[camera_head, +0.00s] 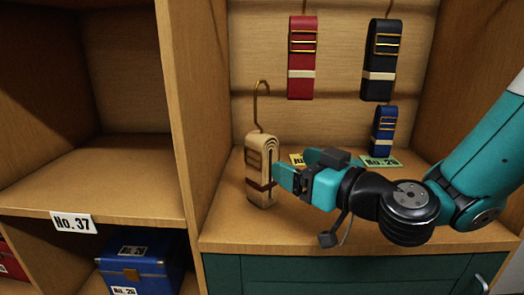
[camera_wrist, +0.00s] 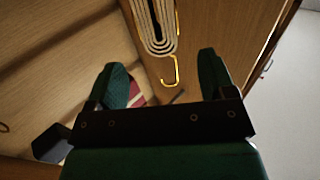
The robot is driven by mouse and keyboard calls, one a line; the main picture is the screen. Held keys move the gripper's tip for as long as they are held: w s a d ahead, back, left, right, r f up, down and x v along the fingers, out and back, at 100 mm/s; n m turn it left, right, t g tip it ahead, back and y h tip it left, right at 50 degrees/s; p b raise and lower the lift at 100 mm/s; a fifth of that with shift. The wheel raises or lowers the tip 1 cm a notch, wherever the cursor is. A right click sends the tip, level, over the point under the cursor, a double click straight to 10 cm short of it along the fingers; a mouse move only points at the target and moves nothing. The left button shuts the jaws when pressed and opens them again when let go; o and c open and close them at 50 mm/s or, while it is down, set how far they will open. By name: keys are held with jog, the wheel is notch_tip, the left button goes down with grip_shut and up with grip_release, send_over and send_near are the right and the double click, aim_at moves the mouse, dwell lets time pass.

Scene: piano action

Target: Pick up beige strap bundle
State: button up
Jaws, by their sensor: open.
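The beige strap bundle (camera_head: 258,155) is upright at the left of the wooden compartment, with a brass hook (camera_head: 261,100) rising from its top. A darker band goes round its lower part. I cannot tell whether it rests on the shelf or hangs. My gripper (camera_head: 292,170) is open, just right of the bundle, with one finger overlapping its lower right edge in the picture. In the wrist view, the bundle's folded end (camera_wrist: 155,25) and hook lie beyond and between the two spread fingertips of my gripper (camera_wrist: 160,70). Nothing is held.
A red strap (camera_head: 302,60), a black strap (camera_head: 379,62) and a blue strap (camera_head: 384,132) hang at the back. Yellow and green labels (camera_head: 381,162) lie below them. A wooden divider (camera_head: 190,90) stands close left of the bundle. A blue box (camera_head: 140,265) sits lower left.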

aim_at(271, 151)
jog(key=p+x, duration=0.2)
jog(key=x, duration=0.1)
jog(key=p+x, duration=0.1)
jog(key=shift+w+a+r, duration=0.15)
jog(key=shift+r, duration=0.1)
jog(key=shift+w+a+f+p, duration=0.2)
jog(key=shift+w+a+p, duration=0.35)
jog(key=shift+p, duration=0.1)
jog(key=p+x, duration=0.4)
jog(key=shift+d+r, duration=0.1)
jog(key=shift+w+a+f+p, duration=0.3)
jog(key=shift+w+a+p, duration=0.05)
jog(key=shift+w+p, duration=0.1)
jog(key=shift+s, duration=0.1)
jog(key=shift+c, duration=0.4)
jog(key=c, duration=1.1)
jog(key=shift+r, duration=0.1)
